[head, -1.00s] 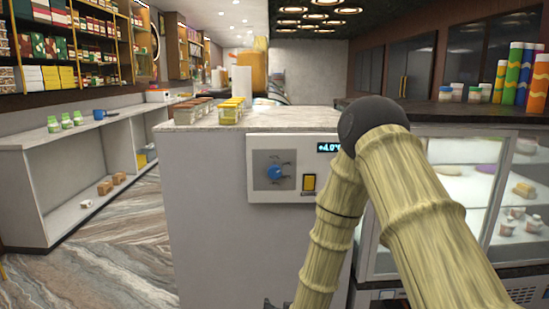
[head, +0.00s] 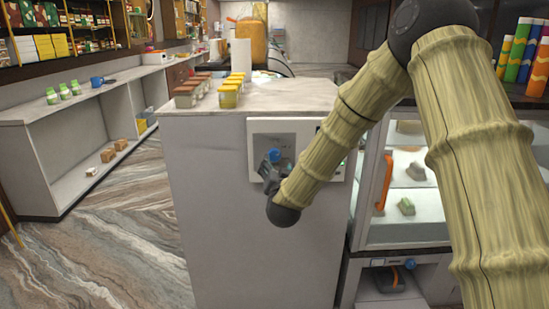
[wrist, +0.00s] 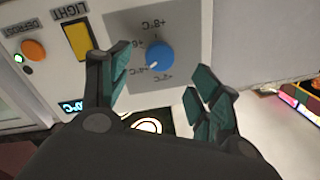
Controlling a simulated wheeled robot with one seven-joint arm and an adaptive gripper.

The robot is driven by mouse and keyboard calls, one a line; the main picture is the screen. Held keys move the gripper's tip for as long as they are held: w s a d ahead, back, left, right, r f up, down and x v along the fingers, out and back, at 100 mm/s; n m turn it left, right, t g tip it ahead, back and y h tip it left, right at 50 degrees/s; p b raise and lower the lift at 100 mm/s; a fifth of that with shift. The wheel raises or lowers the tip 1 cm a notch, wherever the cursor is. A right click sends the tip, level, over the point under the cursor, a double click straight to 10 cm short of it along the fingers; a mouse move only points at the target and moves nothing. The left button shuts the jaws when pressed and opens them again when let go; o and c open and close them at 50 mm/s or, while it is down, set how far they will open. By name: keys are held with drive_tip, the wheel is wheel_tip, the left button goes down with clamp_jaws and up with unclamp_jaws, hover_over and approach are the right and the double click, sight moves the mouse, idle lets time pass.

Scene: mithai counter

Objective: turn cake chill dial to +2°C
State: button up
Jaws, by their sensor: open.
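The blue cake chill dial (head: 274,155) sits on the white control panel (head: 257,127) on the counter front. My gripper (head: 270,168) is in front of the panel, close to the dial and partly covering it. In the wrist view the dial (wrist: 160,54) lies between the open fingers of my gripper (wrist: 162,66), with a visible gap to both. Its white pointer is at the lower left of the knob. The temperature marks around it are only partly legible. The digital display (wrist: 72,106) is partly hidden by a finger.
A yellow light switch (wrist: 78,40) and an orange defrost button (wrist: 33,50) are beside the dial. A glass display case (head: 408,233) with an orange handle (head: 384,186) stands to the right. Jars (head: 229,96) stand on the countertop (head: 290,97). The floor at left is clear.

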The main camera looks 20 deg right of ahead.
sight(274, 157)
drive_tip(key=x, duration=0.7)
drive_tip(key=shift+w+p, duration=0.2)
drive_tip(key=shift+p, duration=0.15)
drive_tip(key=shift+c, duration=0.4)
drive_tip(key=c, duration=1)
